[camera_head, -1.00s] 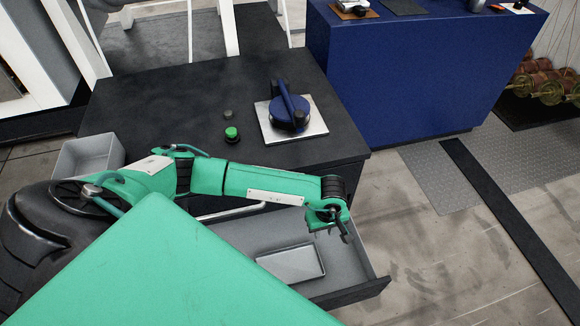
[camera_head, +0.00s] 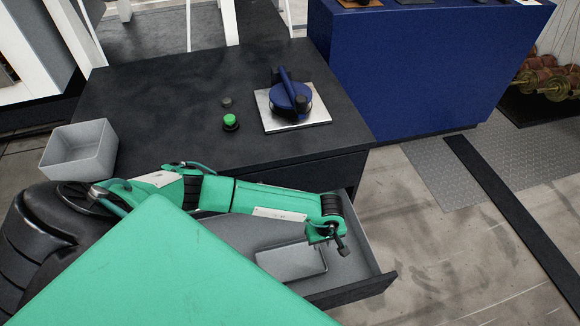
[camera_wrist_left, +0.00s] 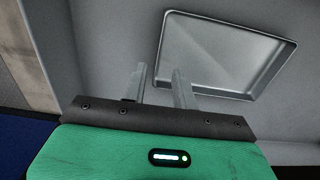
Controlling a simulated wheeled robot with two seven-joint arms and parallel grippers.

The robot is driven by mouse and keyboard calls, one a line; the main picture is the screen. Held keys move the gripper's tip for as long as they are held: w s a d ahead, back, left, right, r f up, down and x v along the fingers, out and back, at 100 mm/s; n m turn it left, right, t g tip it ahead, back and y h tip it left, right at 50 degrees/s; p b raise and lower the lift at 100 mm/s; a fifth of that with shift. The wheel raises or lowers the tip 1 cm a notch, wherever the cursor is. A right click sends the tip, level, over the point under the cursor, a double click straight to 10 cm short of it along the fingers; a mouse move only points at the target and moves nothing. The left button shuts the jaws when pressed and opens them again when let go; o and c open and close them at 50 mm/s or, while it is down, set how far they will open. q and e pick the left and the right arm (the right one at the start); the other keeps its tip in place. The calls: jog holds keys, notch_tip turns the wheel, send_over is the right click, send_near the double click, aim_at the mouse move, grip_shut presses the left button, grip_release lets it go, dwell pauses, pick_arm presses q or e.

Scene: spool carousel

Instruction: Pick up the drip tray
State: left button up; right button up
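The drip tray (camera_head: 285,265) is a shallow grey rectangular tray lying in the open drawer (camera_head: 372,262). In the left wrist view the tray (camera_wrist_left: 225,55) fills the upper right. My left gripper (camera_head: 335,246) is over the drawer at the tray's right end in the head view. In the left wrist view its two fingers (camera_wrist_left: 157,82) are apart with nothing between them. The right finger overlaps the tray's near rim in the picture, and the left finger is outside the tray. I cannot tell whether either touches it. My right gripper is not in view.
The black cabinet top (camera_head: 165,90) above the drawer carries a green button (camera_head: 231,121) and a blue device (camera_head: 290,100) on a pale plate. A grey bin (camera_head: 80,152) is at the left. A blue cabinet (camera_head: 420,75) stands behind.

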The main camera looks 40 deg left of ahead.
pick_arm(q)
notch_tip(320, 180, down, 6)
jog(key=shift+d+r+b, duration=0.1)
jog(key=shift+d+b, duration=0.05)
jog(key=shift+b, duration=0.25)
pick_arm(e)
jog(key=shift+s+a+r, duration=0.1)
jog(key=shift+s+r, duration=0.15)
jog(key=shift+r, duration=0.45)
pick_arm(q)
jog(key=c, duration=0.5)
jog(key=shift+w, duration=0.1)
grip_shut()
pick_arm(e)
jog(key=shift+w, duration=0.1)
